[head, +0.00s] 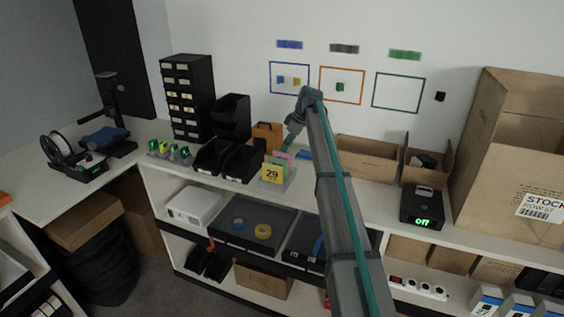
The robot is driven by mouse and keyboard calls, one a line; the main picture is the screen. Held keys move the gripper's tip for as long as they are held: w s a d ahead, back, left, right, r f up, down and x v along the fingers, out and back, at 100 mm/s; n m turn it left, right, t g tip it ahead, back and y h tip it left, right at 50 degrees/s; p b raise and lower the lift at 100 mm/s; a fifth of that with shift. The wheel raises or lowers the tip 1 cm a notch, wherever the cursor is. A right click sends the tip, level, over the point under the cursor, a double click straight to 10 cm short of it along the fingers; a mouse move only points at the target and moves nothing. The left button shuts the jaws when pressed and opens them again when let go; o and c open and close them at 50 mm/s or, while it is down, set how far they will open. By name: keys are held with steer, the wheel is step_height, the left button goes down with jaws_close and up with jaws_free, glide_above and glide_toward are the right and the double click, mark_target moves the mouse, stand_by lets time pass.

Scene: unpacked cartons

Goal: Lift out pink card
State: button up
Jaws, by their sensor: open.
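The pink card (286,158) stands in a small light holder (277,186) on the white counter, partly hidden behind a yellow card (271,173) marked 29. A green card edge (277,161) shows beside it. My gripper (287,146) points down just above the cards, at the end of my arm. It is small and partly hidden by my wrist, and it is open. I cannot tell whether its fingers are around the pink card or only above it.
Black bins (242,163) stand left of the holder, with a brown box (267,136) behind. An open carton (368,158) and a black device reading "Off" (421,208) are to the right. My arm crosses the counter from the front.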

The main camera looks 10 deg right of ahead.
mark_target(280, 155)
steer(key=shift+p+x, duration=1.2)
steer(key=shift+x, duration=2.55)
steer(key=shift+a+r, duration=0.15)
jaws_close()
